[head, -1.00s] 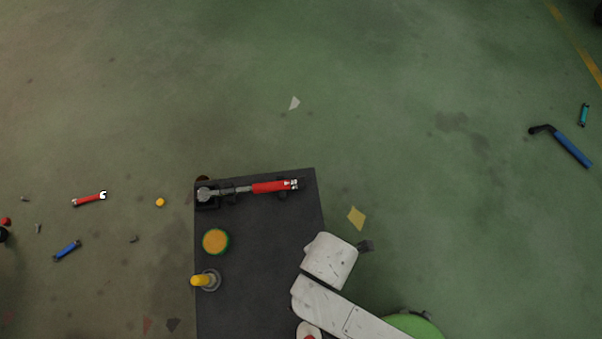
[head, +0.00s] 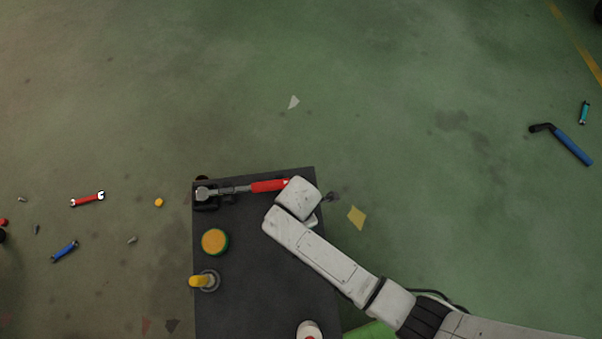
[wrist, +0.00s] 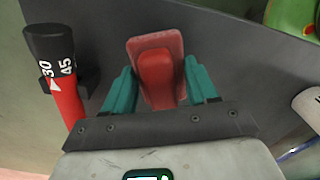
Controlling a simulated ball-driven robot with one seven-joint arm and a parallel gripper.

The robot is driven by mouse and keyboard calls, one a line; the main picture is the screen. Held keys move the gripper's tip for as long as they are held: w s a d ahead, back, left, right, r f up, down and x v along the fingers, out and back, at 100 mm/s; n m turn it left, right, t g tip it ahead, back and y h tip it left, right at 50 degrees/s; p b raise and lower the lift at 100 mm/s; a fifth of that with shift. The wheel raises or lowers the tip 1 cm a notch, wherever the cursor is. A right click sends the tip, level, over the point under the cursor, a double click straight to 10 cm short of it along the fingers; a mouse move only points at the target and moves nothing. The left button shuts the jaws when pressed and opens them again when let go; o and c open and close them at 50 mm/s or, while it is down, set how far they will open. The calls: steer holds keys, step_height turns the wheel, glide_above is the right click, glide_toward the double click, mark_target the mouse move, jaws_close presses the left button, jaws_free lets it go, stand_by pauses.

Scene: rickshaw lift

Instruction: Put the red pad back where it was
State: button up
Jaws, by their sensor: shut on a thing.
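The red pad (wrist: 173,46) shows in the wrist view, a rounded red block on a paler, flat base. My gripper (wrist: 158,84), with teal fingers, is shut on it from both sides. The dark table top lies beneath; I cannot tell whether the pad touches it. In the head view my arm's end is over the table's upper right corner and hides the gripper and the pad.
A torque wrench with a red handle (head: 268,186) lies in a black holder along the far edge of the dark table (head: 255,265); its black-and-red handle (wrist: 55,75) is close left in the wrist view. An orange-topped round thing (head: 214,241) and a yellow-knobbed thing (head: 204,281) stand on the left.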

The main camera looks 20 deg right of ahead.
steer(key=shift+f, duration=1.35)
steer(key=o, duration=0.9)
steer(key=shift+o, duration=0.2)
steer(key=shift+r, duration=0.1)
step_height(320, 180, up, 12)
steer(key=shift+f+p, duration=0.1)
steer(key=shift+p, duration=0.65)
